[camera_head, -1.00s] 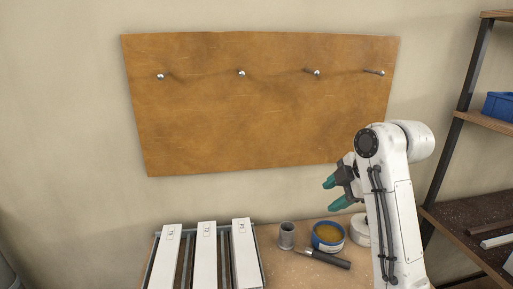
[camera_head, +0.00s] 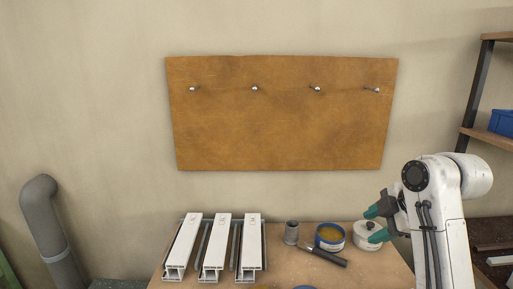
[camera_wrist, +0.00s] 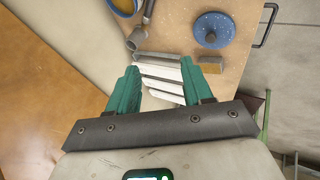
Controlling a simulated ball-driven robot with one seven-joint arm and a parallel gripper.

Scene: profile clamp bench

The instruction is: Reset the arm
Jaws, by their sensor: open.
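My gripper (camera_head: 377,223) is at the right of the head view, above the right part of the bench near a white lidded pot. Its two green fingers are apart. In the wrist view my gripper (camera_wrist: 160,88) is open, with nothing held between the fingers. White profiles (camera_wrist: 163,72) show beyond the gap, farther off on the bench. In the head view, three white profiles (camera_head: 216,245) lie side by side on grey rails at the left of the bench.
The bench (camera_head: 290,265) also holds a grey cup (camera_head: 291,232), a blue tin (camera_head: 329,236), a dark-handled tool (camera_head: 326,256) and the white pot (camera_head: 368,235). A brown board (camera_head: 282,125) with several pegs hangs behind. A shelf (camera_head: 487,138) stands at right, a grey pipe (camera_head: 45,220) at left.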

